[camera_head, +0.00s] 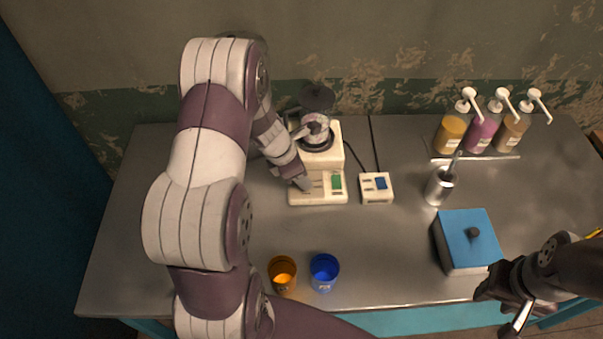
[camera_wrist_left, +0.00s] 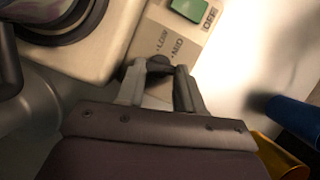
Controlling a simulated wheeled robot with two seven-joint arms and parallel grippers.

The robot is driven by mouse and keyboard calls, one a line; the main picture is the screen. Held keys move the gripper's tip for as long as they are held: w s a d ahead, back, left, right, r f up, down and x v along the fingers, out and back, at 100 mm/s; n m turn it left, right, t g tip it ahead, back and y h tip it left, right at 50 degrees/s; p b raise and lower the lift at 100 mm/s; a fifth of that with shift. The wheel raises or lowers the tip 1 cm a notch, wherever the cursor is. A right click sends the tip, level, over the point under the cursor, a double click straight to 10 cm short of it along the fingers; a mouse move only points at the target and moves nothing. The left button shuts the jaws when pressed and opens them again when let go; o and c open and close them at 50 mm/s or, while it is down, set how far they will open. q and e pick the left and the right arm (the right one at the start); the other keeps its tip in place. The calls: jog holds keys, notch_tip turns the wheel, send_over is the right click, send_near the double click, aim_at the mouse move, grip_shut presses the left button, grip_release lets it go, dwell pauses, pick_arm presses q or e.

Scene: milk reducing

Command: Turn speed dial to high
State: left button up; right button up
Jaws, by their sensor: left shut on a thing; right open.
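The white blender-like machine (camera_head: 322,157) stands at the back of the table, with a control panel (camera_head: 318,196) at its front. A green switch (camera_head: 337,182) is on the panel; it also shows in the left wrist view (camera_wrist_left: 188,9), beside the letters OFF. The dark speed dial (camera_wrist_left: 158,64) sits on the panel near the LOW and MID marks. My left gripper (camera_wrist_left: 160,72) is shut on the dial, with a finger on each side. In the head view my left gripper (camera_head: 303,184) reaches the panel's left part and hides the dial. My right gripper (camera_head: 507,300) is open and empty at the lower right.
A small box with a blue switch (camera_head: 377,187) stands right of the panel. An orange cup (camera_head: 282,272) and a blue cup (camera_head: 324,271) stand near the front edge. A metal cup (camera_head: 438,188), pump bottles (camera_head: 481,132) and a blue-lidded box (camera_head: 467,241) are on the right.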

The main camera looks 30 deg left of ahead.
pick_arm(q)
jog(key=shift+w+a+r+m+g+h, duration=0.1)
jog(key=shift+m+g+h, duration=0.1)
jog(key=shift+m, duration=0.55)
jog(key=shift+w+m+g+h, duration=0.1)
jog(key=shift+m+g, duration=0.1)
jog(key=shift+m, duration=0.55)
jog(key=o, duration=0.8)
jog(key=shift+c, duration=0.2)
jog(key=v, duration=1.2)
jog(key=shift+r, duration=0.3)
jog(key=shift+w, duration=0.1)
